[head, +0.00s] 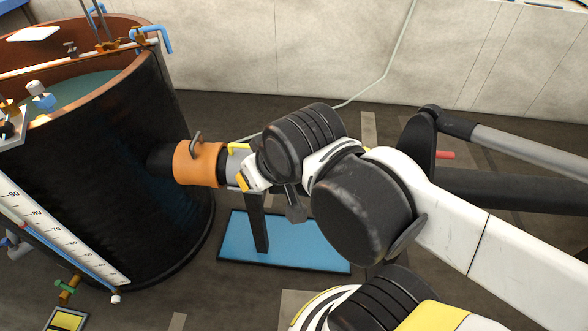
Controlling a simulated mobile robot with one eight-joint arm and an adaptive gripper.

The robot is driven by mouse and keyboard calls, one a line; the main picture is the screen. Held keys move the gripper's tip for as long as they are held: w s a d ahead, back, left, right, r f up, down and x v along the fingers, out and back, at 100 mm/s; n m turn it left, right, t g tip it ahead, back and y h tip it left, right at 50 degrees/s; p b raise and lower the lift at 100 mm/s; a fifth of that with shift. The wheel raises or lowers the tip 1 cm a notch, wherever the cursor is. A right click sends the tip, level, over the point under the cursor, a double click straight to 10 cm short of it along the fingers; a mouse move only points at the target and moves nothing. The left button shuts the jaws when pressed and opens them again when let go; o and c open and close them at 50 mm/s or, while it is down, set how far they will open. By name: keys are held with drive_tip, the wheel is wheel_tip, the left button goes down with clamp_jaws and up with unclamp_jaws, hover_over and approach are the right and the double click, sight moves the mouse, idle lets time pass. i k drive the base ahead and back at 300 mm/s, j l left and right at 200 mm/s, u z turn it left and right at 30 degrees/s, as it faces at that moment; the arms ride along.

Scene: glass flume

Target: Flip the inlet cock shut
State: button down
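An orange collar-like fitting (196,164) joins the side of the dark tank (110,160), with a bent dark grey handle (197,139) standing up from its top. I take this fitting to be the inlet cock, though no label confirms it. A light grey pipe piece continues right of it, beside a small yellow angled piece (238,148). My gripper (247,178) is at the arm's end, just right of the orange fitting and close to the pipe piece. My arm's dark joints and the viewing angle hide most of its fingers. I cannot tell whether it touches anything.
A black post on a blue base plate (285,256) stands below the pipe. The tank has a copper-coloured rim, a white scale (65,235) and blue pipes (152,37). A pale hose (385,70) runs to the wall. Dark floor lies open behind the arm.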

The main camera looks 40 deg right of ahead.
sight(440, 154)
drive_tip(key=z, duration=2.2)
drive_tip(key=i+j+u, duration=0.1)
drive_tip(key=i+j, duration=0.4)
drive_tip(key=j, duration=0.05)
